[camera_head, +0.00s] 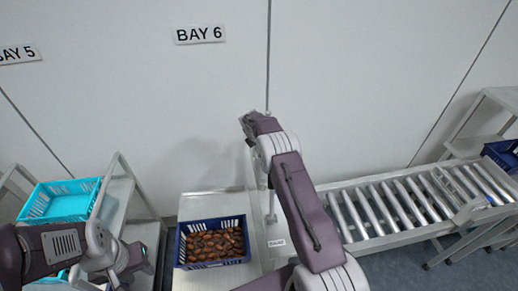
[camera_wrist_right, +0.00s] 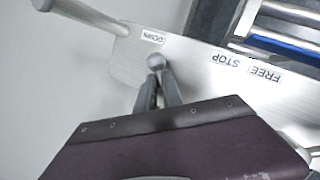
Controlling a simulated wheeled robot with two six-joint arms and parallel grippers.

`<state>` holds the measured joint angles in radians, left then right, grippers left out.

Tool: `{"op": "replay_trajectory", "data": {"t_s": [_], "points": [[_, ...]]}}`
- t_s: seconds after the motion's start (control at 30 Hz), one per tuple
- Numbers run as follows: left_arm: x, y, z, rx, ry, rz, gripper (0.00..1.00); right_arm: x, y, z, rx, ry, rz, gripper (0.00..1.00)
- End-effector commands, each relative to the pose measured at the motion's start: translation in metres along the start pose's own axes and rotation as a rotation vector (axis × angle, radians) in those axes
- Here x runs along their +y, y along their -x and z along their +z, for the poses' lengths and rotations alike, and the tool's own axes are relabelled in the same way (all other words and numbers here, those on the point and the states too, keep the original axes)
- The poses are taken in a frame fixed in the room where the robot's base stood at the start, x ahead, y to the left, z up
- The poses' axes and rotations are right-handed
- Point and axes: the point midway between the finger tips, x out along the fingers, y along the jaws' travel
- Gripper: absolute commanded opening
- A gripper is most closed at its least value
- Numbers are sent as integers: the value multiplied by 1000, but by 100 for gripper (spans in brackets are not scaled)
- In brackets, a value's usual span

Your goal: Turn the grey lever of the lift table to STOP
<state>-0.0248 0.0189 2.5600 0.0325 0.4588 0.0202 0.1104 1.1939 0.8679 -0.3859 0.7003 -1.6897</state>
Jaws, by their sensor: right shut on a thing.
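In the right wrist view, my right gripper (camera_wrist_right: 158,92) is shut on the grey lever (camera_wrist_right: 155,62), whose rounded end shows between the fingertips. The STOP label (camera_wrist_right: 226,60) is to the right, apart from the lever end. In the head view my right arm hides its gripper and the lever. My left gripper (camera_head: 122,268) is at the lower left in the head view, beside a metal rack; its fingers are too unclear to judge.
A grey rod (camera_wrist_right: 85,14) with a rounded end and a FREE label (camera_wrist_right: 262,73) also show. A blue crate of dates (camera_head: 178,250) stands left of my right arm. A cyan crate (camera_head: 65,205) is on the left rack. A roller conveyor (camera_head: 400,238) runs right.

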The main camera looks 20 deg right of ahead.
Motion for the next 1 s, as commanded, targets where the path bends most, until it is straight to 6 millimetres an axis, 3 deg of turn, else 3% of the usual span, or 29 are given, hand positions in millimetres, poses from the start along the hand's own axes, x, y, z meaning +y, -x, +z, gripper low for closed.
{"op": "replay_trajectory", "data": {"t_s": [0.5, 1.0], "points": [[0, -11, 1, 0, 0, 0, 36, -4, 3, 0, -90, -280, -110, 0], [0, -12, 1, 0, 0, 0, 36, -5, 4, 0, -107, -332, -133, 0]]}}
